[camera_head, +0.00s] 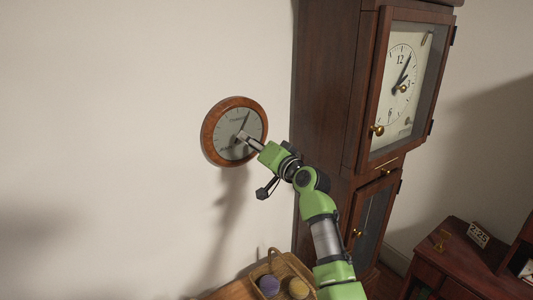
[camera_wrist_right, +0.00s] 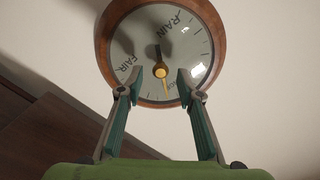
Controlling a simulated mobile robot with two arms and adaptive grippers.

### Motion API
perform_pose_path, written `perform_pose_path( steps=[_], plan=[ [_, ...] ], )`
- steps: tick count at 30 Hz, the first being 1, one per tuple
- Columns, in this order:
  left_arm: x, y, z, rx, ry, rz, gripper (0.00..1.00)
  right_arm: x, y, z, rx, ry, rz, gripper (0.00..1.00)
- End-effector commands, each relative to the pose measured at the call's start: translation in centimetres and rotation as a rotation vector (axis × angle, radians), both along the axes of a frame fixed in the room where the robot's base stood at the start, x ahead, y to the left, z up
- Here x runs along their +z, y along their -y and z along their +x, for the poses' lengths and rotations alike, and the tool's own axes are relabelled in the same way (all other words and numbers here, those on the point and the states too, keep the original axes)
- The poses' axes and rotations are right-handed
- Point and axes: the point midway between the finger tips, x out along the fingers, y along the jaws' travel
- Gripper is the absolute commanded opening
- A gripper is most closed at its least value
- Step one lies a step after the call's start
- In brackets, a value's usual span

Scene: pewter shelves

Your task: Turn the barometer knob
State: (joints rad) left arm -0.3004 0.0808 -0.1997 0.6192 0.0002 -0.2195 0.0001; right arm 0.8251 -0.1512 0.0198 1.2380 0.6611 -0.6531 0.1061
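The barometer (camera_head: 211,143) is a round wall dial with a wooden rim and a grey-green face. In the right wrist view, the barometer (camera_wrist_right: 105,42) shows the words RAIN and FAIR, a dark hand and a brass hand. A small brass knob (camera_wrist_right: 161,72) sits at the dial's centre. My right gripper (camera_head: 243,136) reaches the dial from the lower right. In the wrist view my right gripper (camera_wrist_right: 158,80) is open, with one fingertip on each side of the knob and visible gaps between. My left gripper is not in view.
A tall wooden clock (camera_head: 335,90) stands right of the barometer. A tray (camera_head: 284,262) with round balls sits below on a wooden surface. A reddish desk (camera_head: 455,262) with a small date block (camera_head: 479,235) is at lower right. The wall left of the barometer is clear.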

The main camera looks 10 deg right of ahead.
Motion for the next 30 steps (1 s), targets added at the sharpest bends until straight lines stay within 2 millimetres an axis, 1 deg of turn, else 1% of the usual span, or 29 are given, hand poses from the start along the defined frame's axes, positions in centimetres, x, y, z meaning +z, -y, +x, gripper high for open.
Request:
perform_pose_path(
  steps=[1,9,15,21,30],
  plan=[
    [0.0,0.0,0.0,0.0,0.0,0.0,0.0,-0.1,0.4,-0.7,-0.001,0.0,-0.002,0.33],
    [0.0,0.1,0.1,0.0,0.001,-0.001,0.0,-0.1,2.5,-4.5,-0.002,0.0,-0.002,0.33],
    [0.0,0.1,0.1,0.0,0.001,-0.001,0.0,-0.1,3.8,-6.9,-0.003,0.0,-0.001,0.33],
    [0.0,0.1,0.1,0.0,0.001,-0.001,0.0,0.0,4.4,-8.2,-0.001,0.0,-0.001,0.33],
    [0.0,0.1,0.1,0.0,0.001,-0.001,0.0,0.0,4.4,-8.4,-0.001,-0.001,0.0,0.33]
  ],
)
